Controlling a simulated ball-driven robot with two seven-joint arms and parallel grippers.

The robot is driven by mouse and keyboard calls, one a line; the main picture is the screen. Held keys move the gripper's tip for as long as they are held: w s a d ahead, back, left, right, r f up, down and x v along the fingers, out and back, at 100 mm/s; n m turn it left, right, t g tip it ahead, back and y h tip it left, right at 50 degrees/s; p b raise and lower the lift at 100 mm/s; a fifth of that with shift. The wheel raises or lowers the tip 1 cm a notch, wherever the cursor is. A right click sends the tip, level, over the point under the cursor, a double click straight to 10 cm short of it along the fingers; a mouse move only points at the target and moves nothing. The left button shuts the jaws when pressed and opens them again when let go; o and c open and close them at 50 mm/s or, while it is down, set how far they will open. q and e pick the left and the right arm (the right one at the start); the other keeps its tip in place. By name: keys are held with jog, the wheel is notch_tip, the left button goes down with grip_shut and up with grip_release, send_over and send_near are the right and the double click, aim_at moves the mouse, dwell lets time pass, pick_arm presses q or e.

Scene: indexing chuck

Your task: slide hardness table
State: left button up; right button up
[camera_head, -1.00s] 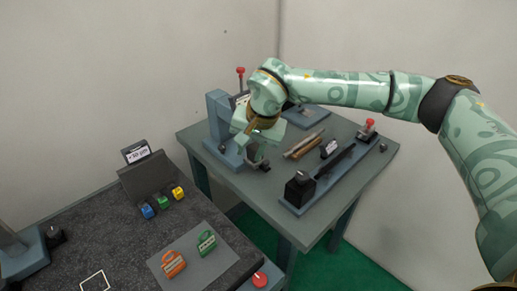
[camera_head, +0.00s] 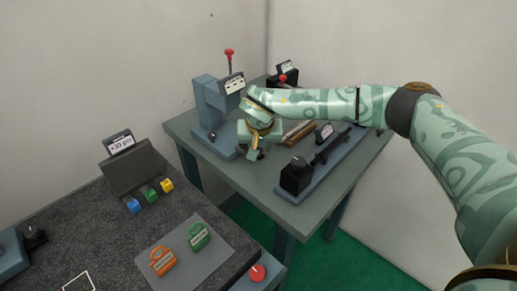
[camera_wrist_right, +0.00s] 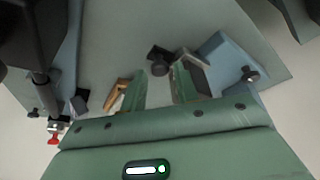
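The blue-grey hardness tester (camera_head: 207,100) stands at the left of the side table, with a red-knobbed lever on top and a small dial screen. Its blue base also shows at the right of the right wrist view (camera_wrist_right: 228,62). A small dark piece with a round knob (camera_wrist_right: 160,67) lies near my fingertips; it looks like the tester's table, but I cannot tell for sure. My right gripper (camera_wrist_right: 158,88) points down in front of the tester, fingers apart, and nothing is clearly held. The gripper in the head view (camera_head: 255,150) partly hides that piece. My left gripper is out of view.
Metal and wooden bars (camera_head: 299,132) lie right of the gripper. The side table's front is clear.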

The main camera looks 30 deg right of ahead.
jog(key=shift+w+f, duration=0.15)
jog(key=shift+f, duration=0.25)
jog(key=shift+d, duration=0.1)
grip_shut()
jog(key=w, duration=0.2)
jog(key=w+a+b, duration=0.1)
jog(key=shift+w+a, duration=0.2)
jog(key=shift+w, duration=0.35)
jog(key=shift+r, duration=0.1)
grip_release()
